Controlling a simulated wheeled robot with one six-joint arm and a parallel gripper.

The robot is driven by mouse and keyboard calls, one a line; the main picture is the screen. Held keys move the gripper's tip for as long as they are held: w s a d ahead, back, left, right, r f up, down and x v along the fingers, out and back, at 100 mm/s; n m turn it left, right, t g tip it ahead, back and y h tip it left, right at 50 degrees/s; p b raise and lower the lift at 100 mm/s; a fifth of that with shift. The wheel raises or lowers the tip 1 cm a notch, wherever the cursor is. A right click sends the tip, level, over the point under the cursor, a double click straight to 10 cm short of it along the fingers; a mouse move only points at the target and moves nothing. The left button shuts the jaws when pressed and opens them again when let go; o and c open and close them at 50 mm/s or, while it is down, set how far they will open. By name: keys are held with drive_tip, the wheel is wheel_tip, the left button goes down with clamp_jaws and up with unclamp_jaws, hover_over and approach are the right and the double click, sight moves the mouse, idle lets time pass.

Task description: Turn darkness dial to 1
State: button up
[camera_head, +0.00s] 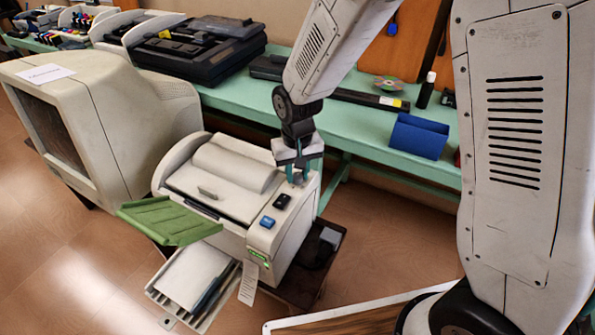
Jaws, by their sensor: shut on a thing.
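A beige printer (283,237) with a curved top cover stands left of centre in the head view. Its right-hand control strip carries a blue button (267,222), a dark switch (282,201) and a small green panel (258,256). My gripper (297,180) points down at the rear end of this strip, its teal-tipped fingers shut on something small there. The fingers hide most of what they hold. It is likely the darkness dial, but its marks and setting cannot be read.
A green tray (170,220) and a paper tray (192,280) stick out at the printer's front. A large beige monitor (125,120) stands close on the left. A green bench (350,118) behind holds a blue holder (418,136) and black devices.

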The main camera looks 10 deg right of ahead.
sight(297, 176)
idle(0.5)
drive_tip(key=o, duration=1)
wheel_tip(297, 176, up, 8)
drive_tip(key=shift+f, duration=0.1)
drive_tip(key=shift+m+t, duration=0.7)
drive_tip(key=s+d+r, duration=0.5)
drive_tip(key=s, duration=0.3)
drive_tip(key=s+d+r, duration=0.6)
drive_tip(key=s, duration=0.2)
drive_tip(key=s+d+r, duration=0.5)
drive_tip(key=s, duration=0.3)
drive_tip(key=shift+s+d+r, duration=0.3)
drive_tip(key=shift+s+d, duration=0.05)
drive_tip(key=shift+s, duration=0.05)
